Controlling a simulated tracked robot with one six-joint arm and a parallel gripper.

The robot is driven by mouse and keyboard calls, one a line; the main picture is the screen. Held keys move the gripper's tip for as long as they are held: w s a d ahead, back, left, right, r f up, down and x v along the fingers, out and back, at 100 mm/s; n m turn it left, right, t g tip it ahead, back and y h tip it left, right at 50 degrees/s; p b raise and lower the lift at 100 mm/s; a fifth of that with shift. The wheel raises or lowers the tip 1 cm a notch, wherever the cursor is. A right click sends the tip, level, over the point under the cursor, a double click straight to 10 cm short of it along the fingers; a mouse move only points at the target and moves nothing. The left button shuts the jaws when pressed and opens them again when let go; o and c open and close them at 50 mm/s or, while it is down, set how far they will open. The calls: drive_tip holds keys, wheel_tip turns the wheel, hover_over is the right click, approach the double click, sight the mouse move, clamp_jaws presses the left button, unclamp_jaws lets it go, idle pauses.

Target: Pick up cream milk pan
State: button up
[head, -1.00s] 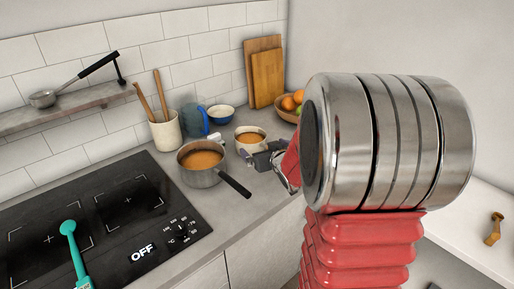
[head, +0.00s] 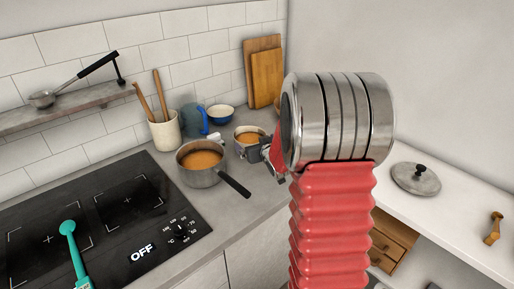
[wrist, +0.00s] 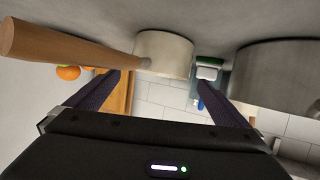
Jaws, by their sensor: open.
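The cream milk pan (head: 249,132) stands on the back counter with brown contents, partly hidden by my gripper (head: 266,150). In the wrist view its cream body (wrist: 172,54) lies beyond and between my two fingertips, and its wooden handle (wrist: 75,46) stretches to the left past the left finger. My gripper (wrist: 168,82) is open and empty in the wrist view. Whether a finger touches the pan or its handle I cannot tell.
A steel saucepan (head: 201,161) with a black handle stands close to the left, and also shows in the wrist view (wrist: 275,75). Behind are a utensil crock (head: 166,130), a blue-handled jug (head: 194,119), a blue bowl (head: 220,113) and cutting boards (head: 266,75).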

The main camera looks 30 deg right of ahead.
drive_tip(key=shift+x, duration=2.55)
drive_tip(key=c, duration=1.5)
drive_tip(key=shift+r, duration=0.15)
drive_tip(key=shift+c, duration=0.2)
